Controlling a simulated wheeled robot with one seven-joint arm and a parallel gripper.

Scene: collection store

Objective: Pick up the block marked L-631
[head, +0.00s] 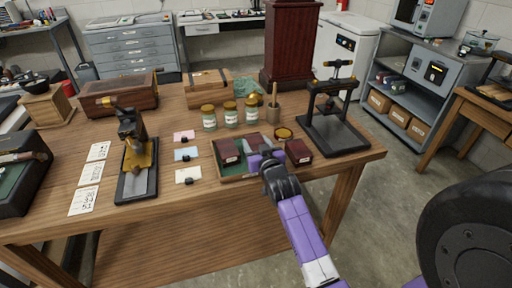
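A shallow wooden tray with a green lining (236,178) sits near the table's front edge. A dark red block with a small pale label (228,152) is at its left side. Another dark red block with a pale label (299,152) is at its right. The labels are too small to read, so I cannot tell which block is L-631. My gripper (262,158) is over the middle of the tray, between these blocks. My purple arm reaches in from the lower right and hides part of the tray. The fingers are too small to show whether they hold anything.
Several lidded jars (230,114) and a mortar-like cup (273,112) stand behind the tray. A dark press (333,110) stands to its right.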

